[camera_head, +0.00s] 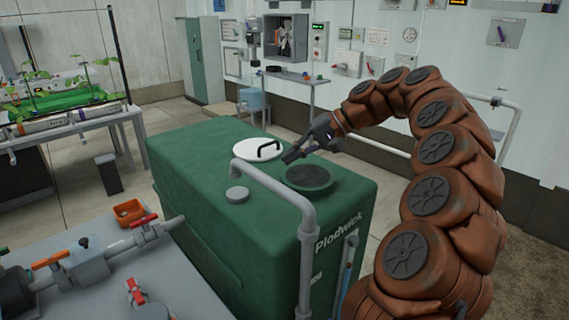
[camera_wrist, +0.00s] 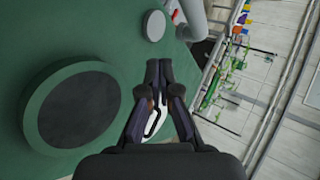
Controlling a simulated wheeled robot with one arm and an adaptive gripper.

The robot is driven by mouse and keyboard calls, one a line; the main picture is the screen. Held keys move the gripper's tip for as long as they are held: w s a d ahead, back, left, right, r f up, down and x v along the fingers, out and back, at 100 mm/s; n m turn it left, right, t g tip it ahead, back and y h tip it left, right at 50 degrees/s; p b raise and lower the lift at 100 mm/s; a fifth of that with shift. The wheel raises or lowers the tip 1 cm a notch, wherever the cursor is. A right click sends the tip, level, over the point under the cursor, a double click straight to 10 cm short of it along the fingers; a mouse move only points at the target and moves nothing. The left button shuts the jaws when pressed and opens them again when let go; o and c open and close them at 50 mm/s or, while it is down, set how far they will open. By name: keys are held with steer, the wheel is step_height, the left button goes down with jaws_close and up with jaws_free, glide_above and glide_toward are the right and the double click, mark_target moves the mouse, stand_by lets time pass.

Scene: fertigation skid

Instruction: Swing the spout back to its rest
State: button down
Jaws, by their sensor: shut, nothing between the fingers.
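The spout (camera_head: 275,188) is a grey pipe. It rises along the near side of the green tank, bends at an elbow, and reaches over the tank top, with its end turned down near a grey cap. Part of the grey pipe shows at the top of the wrist view (camera_wrist: 193,18). My gripper (camera_head: 288,156) is shut and empty above the tank top, between the white lid and the dark round opening. It is apart from the spout. In the wrist view its fingertips (camera_wrist: 158,66) are together, pointing toward the grey cap side.
The green tank (camera_head: 215,240) carries a dark round opening (camera_head: 310,178) with a green rim, a grey cap (camera_head: 237,194) and a white lid (camera_head: 258,149) with a black handle. A bench with red-handled valves (camera_head: 60,258) stands at the lower left. Plant racks (camera_head: 65,115) stand farther left.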

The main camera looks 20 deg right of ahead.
steer(key=w+d+r+p, duration=0.1)
steer(key=d+r+p, duration=0.2)
steer(key=d+r, duration=0.1)
steer(key=shift+w+d+r, duration=0.2)
steer(key=shift+w+d, duration=0.15)
steer(key=shift+d, duration=0.35)
stand_by(0.3)
